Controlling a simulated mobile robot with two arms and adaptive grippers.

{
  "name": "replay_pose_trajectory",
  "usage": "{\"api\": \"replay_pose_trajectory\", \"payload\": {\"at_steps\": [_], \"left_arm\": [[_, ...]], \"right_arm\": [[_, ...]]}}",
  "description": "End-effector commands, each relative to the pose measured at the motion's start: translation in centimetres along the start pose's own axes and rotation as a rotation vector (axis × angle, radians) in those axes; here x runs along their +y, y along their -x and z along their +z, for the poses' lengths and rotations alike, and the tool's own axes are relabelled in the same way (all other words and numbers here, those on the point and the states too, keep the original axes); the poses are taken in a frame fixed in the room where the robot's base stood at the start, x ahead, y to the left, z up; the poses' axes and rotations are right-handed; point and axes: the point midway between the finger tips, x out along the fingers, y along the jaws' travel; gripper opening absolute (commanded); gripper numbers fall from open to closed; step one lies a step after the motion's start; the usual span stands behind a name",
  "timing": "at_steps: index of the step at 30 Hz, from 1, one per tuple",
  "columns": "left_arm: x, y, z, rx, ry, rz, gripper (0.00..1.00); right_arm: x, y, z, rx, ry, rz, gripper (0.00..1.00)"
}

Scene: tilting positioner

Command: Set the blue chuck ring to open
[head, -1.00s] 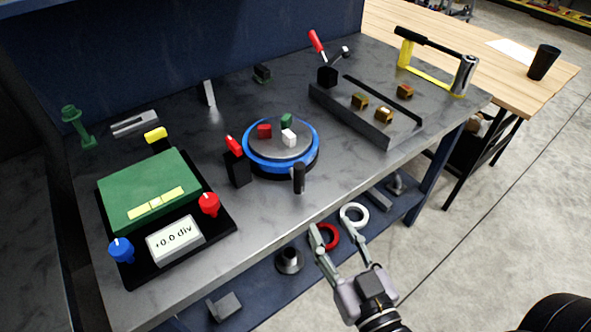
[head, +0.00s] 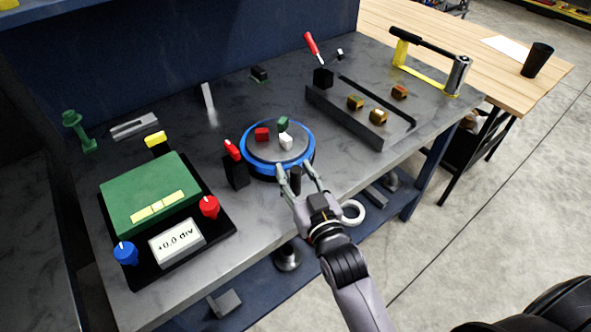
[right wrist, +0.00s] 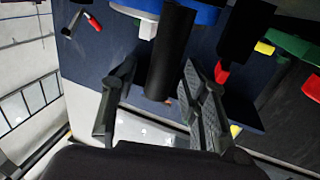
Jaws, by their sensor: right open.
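The blue chuck ring (head: 256,165) surrounds a grey round chuck face on the dark bench. A red, a green and a white block sit on that face. A black upright handle (head: 295,181) stands at the ring's front right; it also shows in the right wrist view (right wrist: 171,50). My right gripper (head: 296,170) is open at the handle, with one finger on each side of it. In the right wrist view the handle lies between the parted fingers (right wrist: 160,78), with a gap visible on the left side. The blue ring shows at the top there (right wrist: 203,14). My left gripper is not in view.
A black post with a red lever (head: 235,168) stands just left of the ring. A green box with a display and knobs (head: 150,200) sits at the left. A grey tray (head: 345,118) with brass pieces is at the back right. The bench front edge lies below my right arm.

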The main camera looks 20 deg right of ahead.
Motion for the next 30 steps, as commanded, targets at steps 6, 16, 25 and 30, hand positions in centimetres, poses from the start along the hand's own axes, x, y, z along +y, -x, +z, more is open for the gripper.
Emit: {"api": "replay_pose_trajectory", "payload": {"at_steps": [6,16,25,30], "left_arm": [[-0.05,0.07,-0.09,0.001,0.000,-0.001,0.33],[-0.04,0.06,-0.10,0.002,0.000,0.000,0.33],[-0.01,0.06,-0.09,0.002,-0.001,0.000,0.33],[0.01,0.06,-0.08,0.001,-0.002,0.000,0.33]], "right_arm": [[0.02,-0.47,0.02,-0.001,-0.001,0.001,0.41],[0.01,-0.43,0.02,0.000,-0.001,0.000,0.29],[0.01,-0.42,0.02,0.000,0.000,0.000,0.09],[0.01,-0.42,0.02,0.000,0.000,0.000,0.00]]}}
